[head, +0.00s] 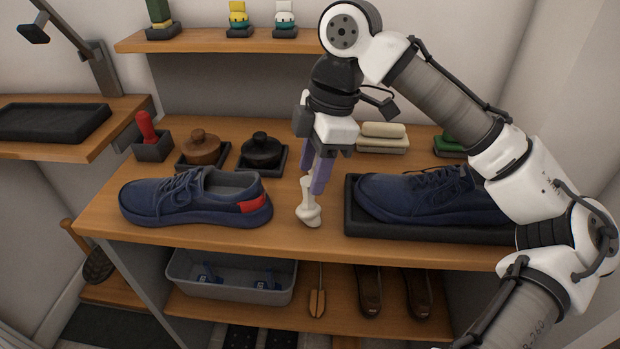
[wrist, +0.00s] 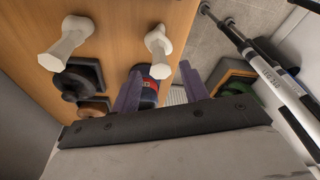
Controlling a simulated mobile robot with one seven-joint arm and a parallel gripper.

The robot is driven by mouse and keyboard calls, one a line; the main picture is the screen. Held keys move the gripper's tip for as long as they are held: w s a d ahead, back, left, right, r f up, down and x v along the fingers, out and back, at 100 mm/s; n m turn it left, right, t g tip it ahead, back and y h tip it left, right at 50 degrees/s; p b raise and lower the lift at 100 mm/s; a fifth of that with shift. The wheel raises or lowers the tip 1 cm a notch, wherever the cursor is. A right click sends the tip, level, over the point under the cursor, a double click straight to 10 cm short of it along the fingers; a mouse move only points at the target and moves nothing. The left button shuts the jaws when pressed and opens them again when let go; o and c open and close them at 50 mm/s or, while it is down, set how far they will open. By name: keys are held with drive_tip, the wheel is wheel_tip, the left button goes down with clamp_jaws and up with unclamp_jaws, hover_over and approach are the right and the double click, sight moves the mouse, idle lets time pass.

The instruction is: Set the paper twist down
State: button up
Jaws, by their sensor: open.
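A white paper twist (head: 308,212) stands upright on the wooden bench, between the left shoe and the black tray. My gripper (head: 313,179) is above it, its purple fingers pointing down and their tips close to its upper end. In the wrist view the fingers (wrist: 160,72) are spread with nothing gripped between them. A white twist (wrist: 158,42) stands just beyond the fingertips there, and a second similar white piece (wrist: 64,45) stands to its left. Only one white piece shows clearly in the head view. Whether a finger touches the twist, I cannot tell.
A navy shoe with a red heel patch (head: 190,197) is left of the twist. Another navy shoe (head: 415,195) sits in a black tray (head: 370,229) on the right. Lidded brown (head: 201,148) and black (head: 261,151) pots stand behind. A grey bin (head: 215,283) is on the lower shelf.

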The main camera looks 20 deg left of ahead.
drive_tip(key=v, duration=0.9)
drive_tip(key=shift+p, duration=0.3)
